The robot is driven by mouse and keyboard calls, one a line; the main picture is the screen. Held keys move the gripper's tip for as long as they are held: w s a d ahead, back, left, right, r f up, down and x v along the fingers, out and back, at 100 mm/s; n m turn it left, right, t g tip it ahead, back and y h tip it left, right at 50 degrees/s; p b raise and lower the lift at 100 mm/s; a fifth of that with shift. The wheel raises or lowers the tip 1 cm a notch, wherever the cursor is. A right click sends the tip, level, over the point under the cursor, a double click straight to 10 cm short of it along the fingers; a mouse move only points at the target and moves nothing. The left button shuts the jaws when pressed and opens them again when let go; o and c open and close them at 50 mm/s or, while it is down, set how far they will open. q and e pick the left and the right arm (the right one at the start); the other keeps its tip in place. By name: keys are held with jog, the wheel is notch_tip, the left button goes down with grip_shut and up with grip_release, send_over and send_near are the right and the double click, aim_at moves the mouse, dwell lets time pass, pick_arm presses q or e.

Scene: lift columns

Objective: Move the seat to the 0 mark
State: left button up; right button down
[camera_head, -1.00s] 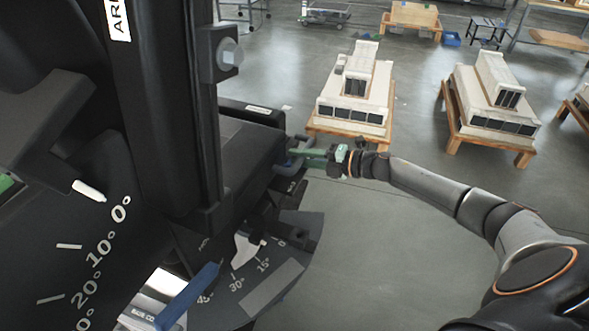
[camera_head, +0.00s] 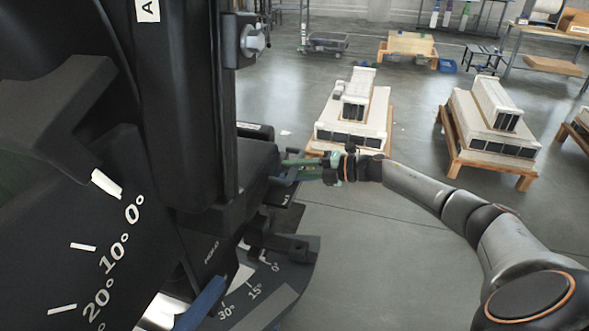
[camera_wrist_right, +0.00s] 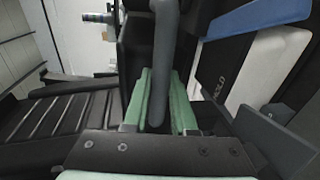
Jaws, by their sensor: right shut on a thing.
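The black seat (camera_head: 255,165) shows left of centre in the head view, beside a dark upright column. Below it is a dark curved scale (camera_head: 290,285) with 0°, 15° and 30° marks. A pale wedge (camera_head: 238,277) lies near its 15° and 30° marks. A larger scale with 0°, 10° and 20° is at the left, with a white marker (camera_head: 107,184) near its 0°. My right gripper (camera_head: 303,170), with green fingers, is shut on a grey-blue handle (camera_wrist_right: 162,70) at the seat's side. The handle runs between the fingers in the wrist view. My left gripper is not seen.
A blue lever (camera_head: 203,303) rises at the bottom, close to the lower scale. Wooden pallets with pale blocks (camera_head: 352,112) (camera_head: 492,120) stand on the floor beyond. The grey floor (camera_head: 390,240) below my right arm is clear.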

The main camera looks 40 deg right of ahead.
jog(key=c, duration=1.1)
grip_release()
jog(key=shift+w+d+r, duration=0.25)
jog(key=shift+r, duration=0.05)
jog(key=shift+o, duration=0.6)
jog(key=shift+w+f, duration=0.1)
jog(key=shift+o, duration=1.3)
jog(key=shift+a+f, duration=0.1)
jog(key=shift+a, duration=0.05)
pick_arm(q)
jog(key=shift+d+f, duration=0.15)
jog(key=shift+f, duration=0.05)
pick_arm(e)
jog(key=shift+s, duration=0.2)
pick_arm(q)
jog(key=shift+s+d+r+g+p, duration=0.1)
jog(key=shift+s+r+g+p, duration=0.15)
jog(key=shift+p, duration=0.45)
pick_arm(e)
jog(key=v, duration=1.2)
jog(key=shift+s, duration=0.15)
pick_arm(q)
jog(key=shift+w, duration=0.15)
